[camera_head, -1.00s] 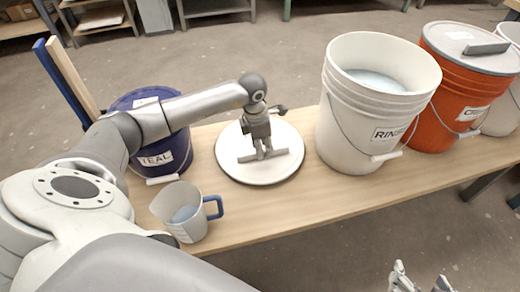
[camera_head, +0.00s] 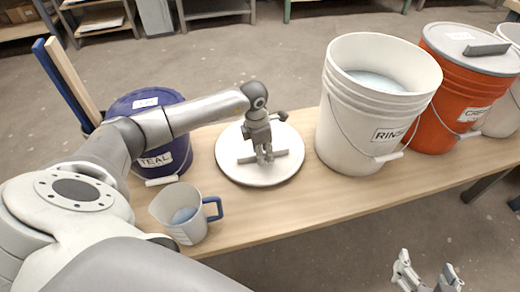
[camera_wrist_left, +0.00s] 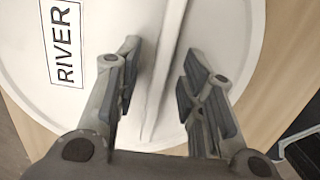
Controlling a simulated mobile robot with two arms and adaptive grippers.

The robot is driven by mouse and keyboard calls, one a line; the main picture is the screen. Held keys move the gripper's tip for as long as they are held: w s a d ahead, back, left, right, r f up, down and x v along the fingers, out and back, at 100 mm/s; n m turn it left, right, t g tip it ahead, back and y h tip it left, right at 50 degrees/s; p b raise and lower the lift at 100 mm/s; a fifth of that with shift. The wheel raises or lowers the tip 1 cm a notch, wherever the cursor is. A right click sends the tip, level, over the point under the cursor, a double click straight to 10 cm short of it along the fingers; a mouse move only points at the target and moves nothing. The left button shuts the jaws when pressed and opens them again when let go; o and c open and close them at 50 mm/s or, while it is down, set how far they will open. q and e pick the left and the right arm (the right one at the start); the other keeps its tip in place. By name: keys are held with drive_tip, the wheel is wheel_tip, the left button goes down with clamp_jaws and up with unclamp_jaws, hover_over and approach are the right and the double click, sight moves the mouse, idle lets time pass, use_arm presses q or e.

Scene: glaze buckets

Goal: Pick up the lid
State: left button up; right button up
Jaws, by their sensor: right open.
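The lid is a white round disc (camera_head: 232,171) lying flat on the wooden table, with a grey bar handle (camera_head: 285,153) across its top. In the left wrist view the lid (camera_wrist_left: 100,25) carries a RIVER label, and its handle (camera_wrist_left: 166,60) runs between the fingers. My left gripper (camera_head: 265,160) is over the middle of the lid, pointing down at the handle. Its fingers (camera_wrist_left: 158,75) are apart on either side of the handle; whether they touch it cannot be told. My right gripper (camera_head: 427,264) is open and empty at the bottom, off the table's front edge.
A blue TEAL bucket (camera_head: 178,147) and a grey jug (camera_head: 183,222) with a blue handle stand left of the lid. A white RINSE bucket (camera_head: 345,125) stands close on its right, then an orange lidded bucket (camera_head: 440,115). Bare table (camera_head: 260,217) lies before the lid.

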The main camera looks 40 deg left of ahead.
use_arm(q)
drive_tip(key=shift+f, duration=0.1)
clamp_jaws()
idle(0.6)
